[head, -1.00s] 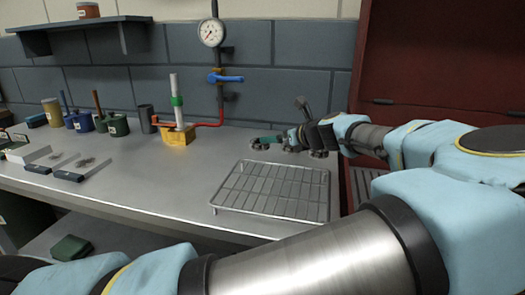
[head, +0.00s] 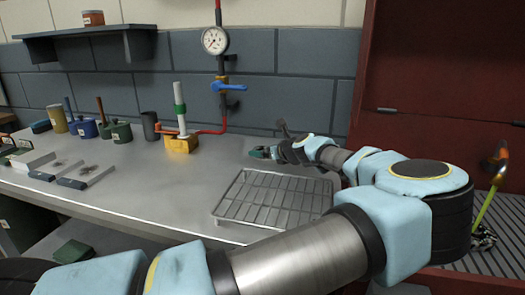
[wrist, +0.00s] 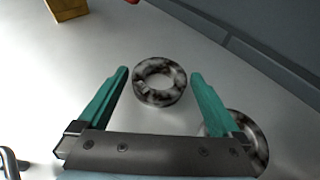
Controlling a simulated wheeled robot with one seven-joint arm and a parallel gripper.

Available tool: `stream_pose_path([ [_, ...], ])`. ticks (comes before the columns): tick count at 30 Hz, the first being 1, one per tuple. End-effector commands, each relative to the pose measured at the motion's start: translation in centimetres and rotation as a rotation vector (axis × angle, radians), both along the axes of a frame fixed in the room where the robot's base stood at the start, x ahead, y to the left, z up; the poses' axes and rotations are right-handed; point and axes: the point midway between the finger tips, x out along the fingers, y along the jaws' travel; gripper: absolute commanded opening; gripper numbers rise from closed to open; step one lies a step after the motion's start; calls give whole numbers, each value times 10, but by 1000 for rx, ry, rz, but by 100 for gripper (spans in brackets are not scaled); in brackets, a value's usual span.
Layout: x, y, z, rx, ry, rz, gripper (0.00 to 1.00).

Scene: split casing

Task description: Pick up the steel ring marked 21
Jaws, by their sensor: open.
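In the wrist view, my gripper (wrist: 159,73) is open, with one teal finger on each side of a mottled dark-grey steel ring (wrist: 160,98). The ring lies flat on the bench between the fingertips, with a gap on both sides. A second, similar ring (wrist: 259,133) lies to the right, partly hidden behind the right finger and gripper body. I cannot read a number on either ring. In the head view, my gripper (head: 258,153) is low over the bench behind the wire rack, and the rings are not clearly visible there.
The wire rack (head: 244,222) stands on the bench (head: 150,205) in front of my gripper. A yellow block (head: 181,144) with a white post and red pipe is to the left, below a gauge (head: 215,40). The red cabinet (head: 430,70) rises at the right.

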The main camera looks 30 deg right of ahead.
Motion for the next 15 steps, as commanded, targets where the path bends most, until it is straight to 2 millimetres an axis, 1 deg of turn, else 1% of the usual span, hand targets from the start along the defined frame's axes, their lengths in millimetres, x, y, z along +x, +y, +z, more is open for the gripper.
stream_pose_path([
  [3,5,0,-2,1,0,-2,100],
  [9,5,0,-3,0,1,-1,99],
  [15,5,0,-3,0,1,-1,76],
])
